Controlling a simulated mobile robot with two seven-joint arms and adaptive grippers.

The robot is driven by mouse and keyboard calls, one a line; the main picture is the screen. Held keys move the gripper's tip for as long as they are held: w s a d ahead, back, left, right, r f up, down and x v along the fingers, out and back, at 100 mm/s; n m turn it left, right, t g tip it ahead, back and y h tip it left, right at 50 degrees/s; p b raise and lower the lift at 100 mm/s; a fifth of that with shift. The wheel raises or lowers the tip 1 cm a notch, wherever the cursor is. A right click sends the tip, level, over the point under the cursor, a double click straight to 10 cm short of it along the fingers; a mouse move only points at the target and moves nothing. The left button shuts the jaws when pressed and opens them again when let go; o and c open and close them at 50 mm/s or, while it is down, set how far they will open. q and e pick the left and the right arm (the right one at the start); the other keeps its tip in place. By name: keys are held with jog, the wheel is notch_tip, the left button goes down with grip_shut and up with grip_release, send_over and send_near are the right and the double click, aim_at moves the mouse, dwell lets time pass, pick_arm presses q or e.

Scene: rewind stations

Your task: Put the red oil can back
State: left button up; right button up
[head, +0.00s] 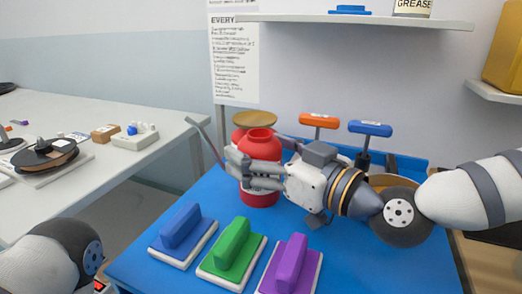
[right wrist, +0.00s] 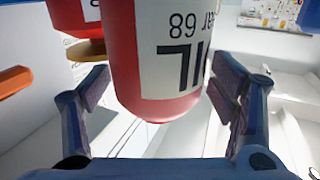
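The red oil can (head: 260,198) is upright over the blue tabletop (head: 200,195) in the head view, partly hidden behind my gripper. In the right wrist view the can (right wrist: 165,75) appears upside down, with a white label. My right gripper (right wrist: 160,75) has one finger on each side of the can, and the fingertips meet its sides. I cannot tell whether the can's base touches the tabletop. A second red container (right wrist: 68,15) shows close beside it. My left gripper is out of view; only part of that arm shows at lower left.
Blue (head: 182,232), green (head: 232,247) and purple (head: 290,265) handled blocks stand along the front. Orange (head: 318,120) and blue (head: 370,128) T-handles stand at the back. A white shelf (head: 350,20) is above. A white side table (head: 90,165) with small parts is at left.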

jog(key=shift+d+r, duration=0.15)
jog(key=shift+r, duration=0.05)
jog(key=p+v, duration=0.1)
jog(key=v, duration=1)
jog(key=shift+r, duration=0.15)
jog(key=shift+s+d, duration=0.2)
jog(key=shift+s, duration=0.1)
